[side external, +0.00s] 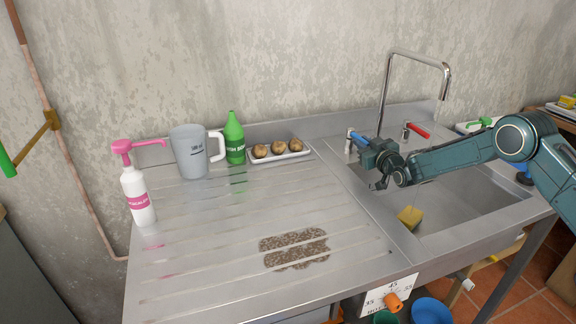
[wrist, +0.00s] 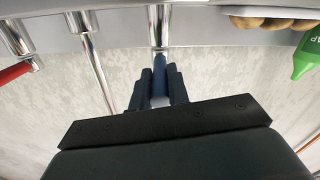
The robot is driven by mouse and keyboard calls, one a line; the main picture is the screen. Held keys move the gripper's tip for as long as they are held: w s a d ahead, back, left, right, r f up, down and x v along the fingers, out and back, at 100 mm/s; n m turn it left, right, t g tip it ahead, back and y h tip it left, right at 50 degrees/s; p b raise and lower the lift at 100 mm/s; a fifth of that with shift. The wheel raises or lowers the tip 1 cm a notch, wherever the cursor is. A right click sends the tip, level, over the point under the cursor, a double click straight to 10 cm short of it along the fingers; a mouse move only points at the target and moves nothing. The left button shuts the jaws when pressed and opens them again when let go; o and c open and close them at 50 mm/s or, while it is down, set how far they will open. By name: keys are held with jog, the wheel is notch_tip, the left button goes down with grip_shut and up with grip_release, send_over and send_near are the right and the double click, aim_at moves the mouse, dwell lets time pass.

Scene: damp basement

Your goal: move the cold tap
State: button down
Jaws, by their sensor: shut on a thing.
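The cold tap has a blue lever (side external: 357,138) on a chrome body at the back left of the sink. In the wrist view its chrome stem (wrist: 159,22) stands at top centre, with the blue lever (wrist: 159,64) running down between my fingers. My gripper (side external: 374,167) is at the tap, and in the wrist view my gripper (wrist: 160,85) is shut on the blue lever. The fingers hide part of the lever.
The red-levered tap (side external: 416,130) and the tall chrome spout (side external: 386,85) stand right of the cold tap. A tray (side external: 281,158) of potatoes, a green bottle (side external: 234,140), a jug (side external: 189,152) and a pump bottle (side external: 137,190) stand left. A yellow sponge (side external: 409,217) lies in the sink.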

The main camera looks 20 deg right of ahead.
jog(key=shift+r+g, duration=0.65)
jog(key=shift+g, duration=0.15)
jog(key=c, duration=1.3)
grip_release()
jog(key=shift+c, duration=0.2)
jog(key=shift+s, duration=0.15)
jog(key=s+r, duration=0.3)
jog(key=s, duration=1)
jog(key=shift+s, duration=0.1)
